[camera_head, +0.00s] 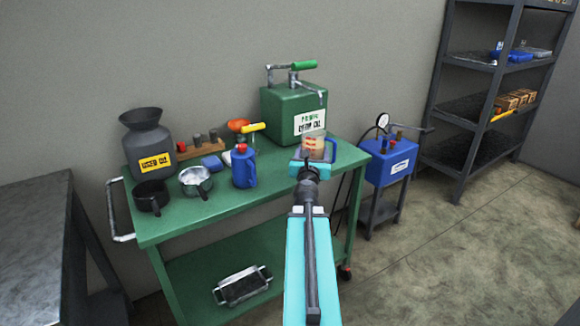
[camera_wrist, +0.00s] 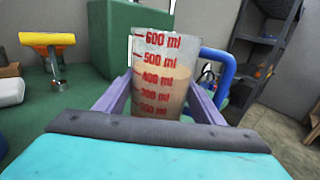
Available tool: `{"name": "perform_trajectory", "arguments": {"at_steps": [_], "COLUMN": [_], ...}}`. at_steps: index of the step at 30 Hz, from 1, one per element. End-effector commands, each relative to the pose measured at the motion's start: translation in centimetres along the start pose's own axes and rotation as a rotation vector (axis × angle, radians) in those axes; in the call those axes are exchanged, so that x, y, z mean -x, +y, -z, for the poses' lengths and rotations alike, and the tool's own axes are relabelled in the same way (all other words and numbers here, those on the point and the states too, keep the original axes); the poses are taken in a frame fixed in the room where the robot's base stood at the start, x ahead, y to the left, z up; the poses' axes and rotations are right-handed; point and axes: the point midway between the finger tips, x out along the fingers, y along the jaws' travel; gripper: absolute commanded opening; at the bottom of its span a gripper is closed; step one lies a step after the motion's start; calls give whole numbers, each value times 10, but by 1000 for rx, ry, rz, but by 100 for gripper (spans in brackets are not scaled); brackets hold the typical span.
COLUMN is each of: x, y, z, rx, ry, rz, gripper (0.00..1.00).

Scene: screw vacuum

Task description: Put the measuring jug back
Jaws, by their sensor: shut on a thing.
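The measuring jug (camera_wrist: 163,75) is clear with red millilitre marks and a blue handle (camera_wrist: 222,68) on its right side in the wrist view. It holds a tan liquid up to a little above the 400 ml mark. My gripper (camera_wrist: 163,105) is shut around the jug, one purple finger on each side. The jug is upright; its bottom is hidden behind the gripper. In the head view, the jug (camera_head: 316,147) is at the right end of the green cart (camera_head: 225,205), in front of the green oil box. I cannot tell whether it touches the cart top.
The green oil box (camera_head: 290,103) stands close behind the jug. A blue bottle (camera_head: 243,168), metal pots (camera_head: 196,181) and a grey can (camera_head: 148,140) stand left on the cart. A blue pump unit (camera_head: 388,163) stands right of the cart, with a dark shelf (camera_head: 470,103) beyond.

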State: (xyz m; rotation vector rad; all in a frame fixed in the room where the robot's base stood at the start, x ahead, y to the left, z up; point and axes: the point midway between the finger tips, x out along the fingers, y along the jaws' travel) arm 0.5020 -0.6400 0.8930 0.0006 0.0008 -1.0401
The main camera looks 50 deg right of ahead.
Motion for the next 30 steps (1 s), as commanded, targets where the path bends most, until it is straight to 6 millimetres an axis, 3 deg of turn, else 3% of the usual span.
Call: {"name": "perform_trajectory", "arguments": {"at_steps": [14,30], "x": [4,34], "y": [24,50], "z": [-5,-10], "rx": [0,-1], "ry": [1,2], "rz": [-247,-558], "gripper": [18,18]}}
